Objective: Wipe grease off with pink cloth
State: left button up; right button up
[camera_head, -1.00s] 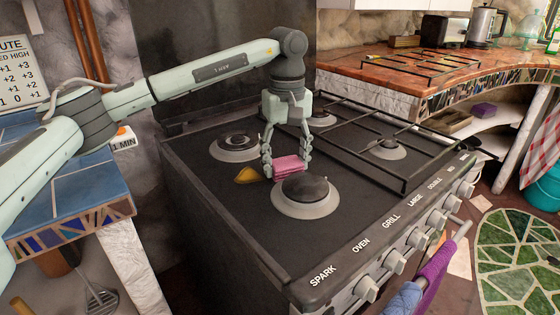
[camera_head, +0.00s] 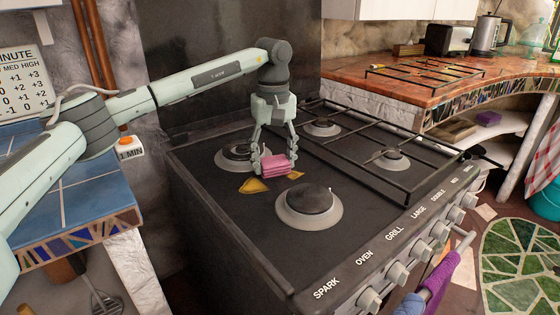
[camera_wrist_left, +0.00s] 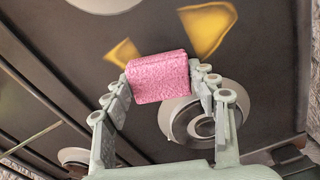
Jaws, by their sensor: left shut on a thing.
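My left gripper (camera_head: 274,160) is shut on the folded pink cloth (camera_head: 275,166), low over the black stove top (camera_head: 225,205). The cloth also shows between the fingers in the left wrist view (camera_wrist_left: 158,78). I cannot tell whether it touches the surface. A yellow-brown grease patch (camera_head: 254,186) lies on the stove left of the cloth, and a smaller bit (camera_head: 296,175) shows at its right. The left wrist view shows two separate grease patches, a larger one (camera_wrist_left: 208,27) and a smaller one (camera_wrist_left: 123,53).
A front burner (camera_head: 309,205) stands close to the cloth, and a rear burner (camera_head: 238,156) is just behind the gripper. A raised black grate (camera_head: 370,165) covers the stove's right side. Knobs (camera_head: 398,273) line the front edge.

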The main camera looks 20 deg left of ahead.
aim_at(298, 181)
pick_arm(q)
jog(key=shift+w+a, duration=0.4)
jog(key=shift+a, duration=0.3)
jog(key=shift+w+d+p, duration=0.25)
jog(key=shift+w+p, duration=0.1)
jog(key=shift+w, duration=0.05)
jog(key=shift+w+d+f, duration=0.1)
jog(key=shift+w+d, duration=0.15)
jog(key=shift+w, duration=0.2)
jog(key=shift+s+d, duration=0.65)
jog(key=shift+d, duration=0.5)
jog(key=shift+s+d, duration=0.65)
jog(key=shift+d, duration=0.45)
jog(key=shift+s+d, duration=0.65)
jog(key=shift+d, duration=0.5)
jog(key=shift+r, duration=3.15)
jog(key=shift+r, duration=0.15)
jog(key=shift+r, duration=1.35)
